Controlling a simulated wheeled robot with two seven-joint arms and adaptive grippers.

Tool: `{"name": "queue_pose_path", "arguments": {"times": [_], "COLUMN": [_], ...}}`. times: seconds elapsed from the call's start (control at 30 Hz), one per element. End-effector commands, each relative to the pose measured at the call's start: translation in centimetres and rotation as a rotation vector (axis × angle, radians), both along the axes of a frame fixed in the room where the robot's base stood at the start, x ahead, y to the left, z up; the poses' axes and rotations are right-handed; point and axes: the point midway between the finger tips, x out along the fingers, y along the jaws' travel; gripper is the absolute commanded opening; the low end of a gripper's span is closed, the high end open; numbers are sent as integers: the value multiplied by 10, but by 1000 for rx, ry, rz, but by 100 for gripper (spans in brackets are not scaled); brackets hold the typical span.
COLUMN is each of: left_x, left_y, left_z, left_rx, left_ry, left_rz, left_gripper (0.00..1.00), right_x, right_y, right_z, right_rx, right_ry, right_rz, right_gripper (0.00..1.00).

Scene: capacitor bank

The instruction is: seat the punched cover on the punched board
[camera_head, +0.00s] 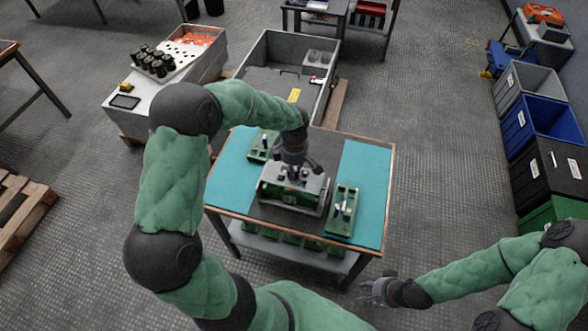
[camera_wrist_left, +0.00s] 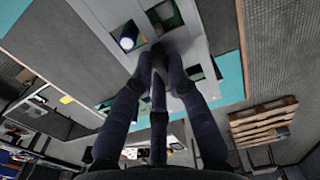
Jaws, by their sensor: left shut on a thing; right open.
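A grey cover with cut-out openings (camera_head: 314,187) is over a green unit (camera_head: 287,202) in the middle of the table. The cover (camera_wrist_left: 203,38) also shows close up in the left wrist view, with square openings and a dark cylinder with a pale top (camera_wrist_left: 128,42) in one of them. My left gripper (camera_head: 295,176) comes down on the cover from above, and its fingers (camera_wrist_left: 165,68) are shut on it. The fingers hide part of the cover. I cannot tell whether the cover rests fully on the board below. My right gripper (camera_head: 374,291) is open and empty, in front of the table.
Green blocks with posts stand on the table at right (camera_head: 344,210) and back left (camera_head: 259,149). The teal mat (camera_head: 366,180) has free room. Behind stand a grey bin (camera_head: 262,50) and a bench with dark cylinders (camera_head: 150,60). Bins line the far right.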

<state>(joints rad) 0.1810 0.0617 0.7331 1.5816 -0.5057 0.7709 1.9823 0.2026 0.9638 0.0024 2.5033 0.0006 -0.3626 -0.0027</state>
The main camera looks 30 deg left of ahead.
Motion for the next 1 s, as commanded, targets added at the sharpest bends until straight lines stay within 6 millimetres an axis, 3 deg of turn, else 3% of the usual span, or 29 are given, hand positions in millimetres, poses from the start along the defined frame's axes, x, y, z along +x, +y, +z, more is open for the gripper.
{"name": "queue_pose_path", "arguments": {"times": [1.0], "left_x": [0], "left_y": [0], "left_z": [-15], "left_rx": [0], "left_ry": [-1], "left_rz": [1], "left_gripper": [0], "right_x": [0], "right_y": [0], "right_z": [-13], "right_rx": [0], "right_ry": [0], "right_rz": [0], "right_gripper": [42]}}
